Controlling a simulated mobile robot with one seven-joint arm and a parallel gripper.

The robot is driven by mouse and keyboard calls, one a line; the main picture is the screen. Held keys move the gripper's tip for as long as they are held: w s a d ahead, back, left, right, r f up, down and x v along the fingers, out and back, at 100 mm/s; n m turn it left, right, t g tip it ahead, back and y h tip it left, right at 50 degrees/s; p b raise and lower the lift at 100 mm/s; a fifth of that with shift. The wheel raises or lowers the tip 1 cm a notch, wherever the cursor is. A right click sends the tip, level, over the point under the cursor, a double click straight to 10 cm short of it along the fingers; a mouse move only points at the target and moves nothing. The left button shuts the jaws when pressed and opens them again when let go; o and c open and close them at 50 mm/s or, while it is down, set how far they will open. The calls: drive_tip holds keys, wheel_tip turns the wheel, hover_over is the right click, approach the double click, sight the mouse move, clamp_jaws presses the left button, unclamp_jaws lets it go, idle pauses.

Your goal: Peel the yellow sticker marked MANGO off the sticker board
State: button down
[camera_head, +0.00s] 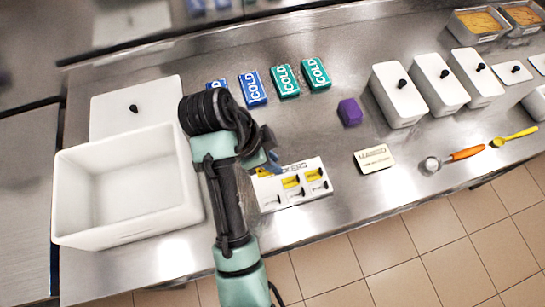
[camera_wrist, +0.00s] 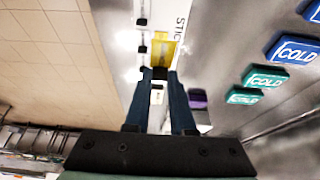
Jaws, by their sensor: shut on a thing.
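The white sticker board (camera_head: 262,185) lies flat on the steel counter; its edge lettering shows in the wrist view (camera_wrist: 180,22). Yellow stickers (camera_head: 290,182) and white ones with dark tabs (camera_head: 297,192) lie on it. My gripper (camera_head: 271,164) is low over the board's far-left part. In the wrist view its fingers (camera_wrist: 160,75) are shut on the dark tab of a yellow sticker (camera_wrist: 163,50). The yellow face reaches out past the fingertips. Its lettering is too small to read, and I cannot tell whether it still touches the board.
A large white bin (camera_head: 125,185) stands left of my arm. Blue and green COLD packs (camera_head: 284,80) and a purple block (camera_head: 349,112) lie behind. A small sign card (camera_head: 374,158), an orange-handled scoop (camera_head: 455,156) and white lidded tubs (camera_head: 398,95) are to the right.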

drive_tip(key=shift+r+p, duration=1.7)
drive_tip(key=shift+r, duration=0.05)
drive_tip(key=shift+r, duration=0.15)
